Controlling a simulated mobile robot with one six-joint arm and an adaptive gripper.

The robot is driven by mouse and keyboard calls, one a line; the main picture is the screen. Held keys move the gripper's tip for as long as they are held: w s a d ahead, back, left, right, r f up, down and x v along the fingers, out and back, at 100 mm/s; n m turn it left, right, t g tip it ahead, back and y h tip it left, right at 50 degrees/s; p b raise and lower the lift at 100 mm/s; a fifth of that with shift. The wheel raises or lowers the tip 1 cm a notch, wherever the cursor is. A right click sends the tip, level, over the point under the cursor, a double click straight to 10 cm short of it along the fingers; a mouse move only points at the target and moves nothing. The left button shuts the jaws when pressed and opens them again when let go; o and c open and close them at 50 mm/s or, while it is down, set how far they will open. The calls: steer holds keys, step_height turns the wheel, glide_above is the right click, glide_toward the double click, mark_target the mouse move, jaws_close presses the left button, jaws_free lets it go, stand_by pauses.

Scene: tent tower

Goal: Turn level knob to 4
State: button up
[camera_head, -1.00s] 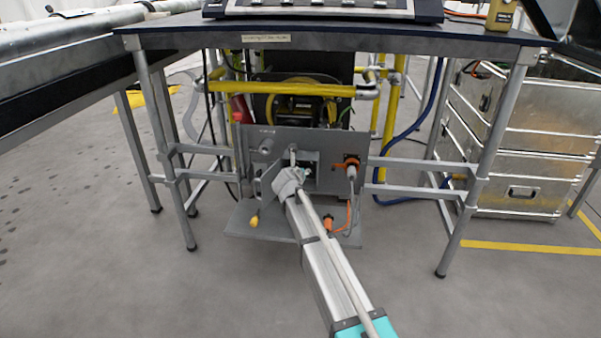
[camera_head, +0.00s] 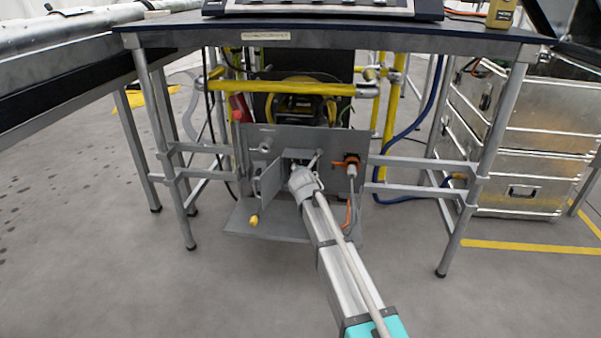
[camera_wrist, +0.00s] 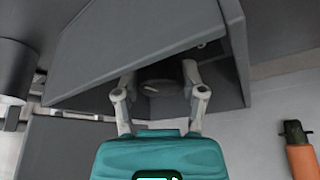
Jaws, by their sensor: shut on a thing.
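The level knob (camera_wrist: 160,88) shows in the wrist view as a dark round knob with a short light mark, inside a recess of the grey control panel (camera_head: 334,140). My gripper (camera_wrist: 161,76) has one finger on each side of the knob and is shut on it. In the head view my gripper (camera_head: 296,174) reaches into the panel's opening, and its wrist hides the knob there. No scale or number by the knob can be read.
A grey flap (camera_head: 269,180) stands open left of my gripper. An orange connector (camera_head: 351,161) with a hanging cable is close on the right. A grey shelf (camera_head: 247,215) juts out below. Table legs stand on both sides, and the floor in front is clear.

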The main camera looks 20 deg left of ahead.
steer(key=m+y+b, duration=0.1)
steer(key=m, duration=0.2)
steer(key=shift+d+f+y+b, duration=0.1)
steer(key=shift+f+y+b, duration=0.05)
steer(key=shift+y+b, duration=0.2)
steer(key=shift+m+t+y+b, duration=0.3)
steer(key=shift+m+y+b, duration=0.3)
steer(key=shift+m, duration=0.4)
steer(key=shift+w, duration=0.1)
steer(key=shift+r, duration=0.2)
steer(key=o, duration=1.2)
steer(key=shift+c, duration=0.2)
steer(key=shift+n+h+p, duration=0.25)
steer(key=shift+n+p, duration=0.05)
steer(key=shift+p, duration=0.1)
